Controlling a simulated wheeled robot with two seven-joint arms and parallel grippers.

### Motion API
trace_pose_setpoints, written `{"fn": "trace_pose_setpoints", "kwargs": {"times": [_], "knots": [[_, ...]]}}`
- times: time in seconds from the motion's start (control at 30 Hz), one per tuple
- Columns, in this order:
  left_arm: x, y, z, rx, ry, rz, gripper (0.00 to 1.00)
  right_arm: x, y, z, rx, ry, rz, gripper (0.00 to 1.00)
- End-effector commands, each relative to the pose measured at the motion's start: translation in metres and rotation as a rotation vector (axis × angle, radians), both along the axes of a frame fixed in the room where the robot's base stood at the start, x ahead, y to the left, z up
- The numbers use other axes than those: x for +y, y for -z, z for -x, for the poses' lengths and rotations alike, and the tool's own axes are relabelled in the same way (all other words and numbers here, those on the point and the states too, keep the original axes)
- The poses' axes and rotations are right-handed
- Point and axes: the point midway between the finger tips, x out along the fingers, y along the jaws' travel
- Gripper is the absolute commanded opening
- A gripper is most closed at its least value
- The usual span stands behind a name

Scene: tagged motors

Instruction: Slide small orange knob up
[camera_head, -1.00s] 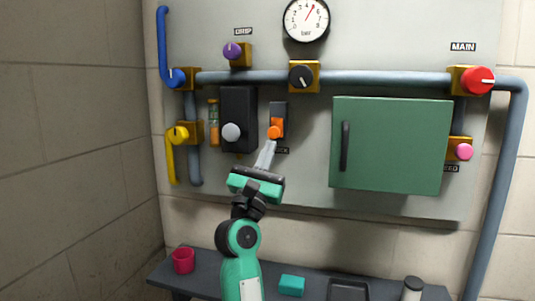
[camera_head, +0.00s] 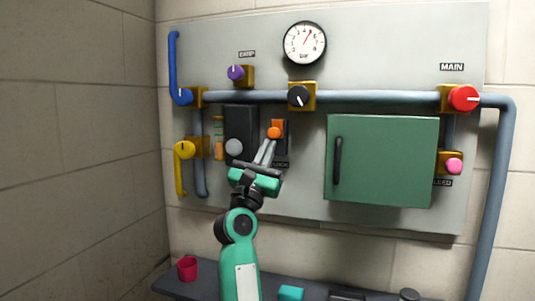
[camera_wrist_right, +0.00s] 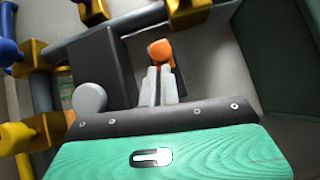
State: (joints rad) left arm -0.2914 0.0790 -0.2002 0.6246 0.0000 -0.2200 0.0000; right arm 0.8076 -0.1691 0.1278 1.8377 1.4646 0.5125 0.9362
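The small orange knob (camera_head: 274,132) is in the upper part of its dark slide plate (camera_head: 281,150) on the wall panel. It also shows in the right wrist view (camera_wrist_right: 161,52), just beyond my fingertips. My right gripper (camera_head: 268,144) is below the knob, its two fingers close together and pointing up at it. In the right wrist view the fingertips (camera_wrist_right: 161,70) appear to touch or nearly touch the knob's underside. The fingers are not around it, and they hide part of the slide. My left gripper is in neither view.
A dark box with a grey knob (camera_head: 234,147) stands just left of the slide. A green cabinet (camera_head: 383,160) projects to its right. A pipe with a black-knobbed valve (camera_head: 299,96) runs above. A shelf with a red cup (camera_head: 187,268) is below.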

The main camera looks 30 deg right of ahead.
Motion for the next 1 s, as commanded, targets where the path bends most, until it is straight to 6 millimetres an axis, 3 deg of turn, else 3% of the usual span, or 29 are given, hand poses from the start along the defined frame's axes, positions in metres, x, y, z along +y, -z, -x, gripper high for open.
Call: {"fn": "trace_pose_setpoints", "kwargs": {"times": [0.17,0.47,0.73,1.0], "knots": [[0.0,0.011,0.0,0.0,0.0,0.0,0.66,0.003,0.005,0.002,-0.009,0.001,0.007,0.0],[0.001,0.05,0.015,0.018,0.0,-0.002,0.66,0.011,0.045,-0.003,-0.001,0.003,0.003,0.0],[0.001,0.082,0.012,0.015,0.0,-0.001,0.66,0.047,0.085,0.018,0.001,0.001,0.001,0.0],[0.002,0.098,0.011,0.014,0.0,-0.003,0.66,0.07,0.106,0.033,0.002,0.003,0.001,0.0]]}}
